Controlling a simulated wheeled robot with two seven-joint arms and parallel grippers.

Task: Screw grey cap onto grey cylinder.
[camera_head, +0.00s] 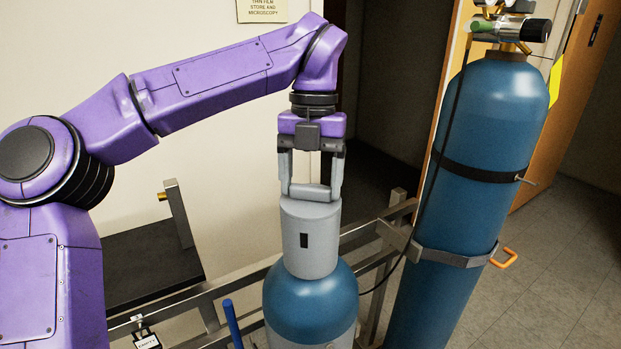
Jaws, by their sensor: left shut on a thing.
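The grey cap (311,236) sits upright over the top of a cylinder with a blue shoulder and a grey lower body (311,300). The cap has a dark slot in its side. My left gripper (311,190) points straight down from above, its two fingers shut on the top of the cap. Whether the cap's thread is engaged cannot be seen. The cylinder's lower part is cut off by the picture's bottom edge. My right gripper is not in view.
A tall blue cylinder (480,160) with a regulator (510,28) stands strapped at the right. A metal rack rail (245,284) runs behind the capped cylinder. A blue rod (232,325) and an "EMPTY" tag (147,342) are at lower left. A dark shelf (150,262) stands behind.

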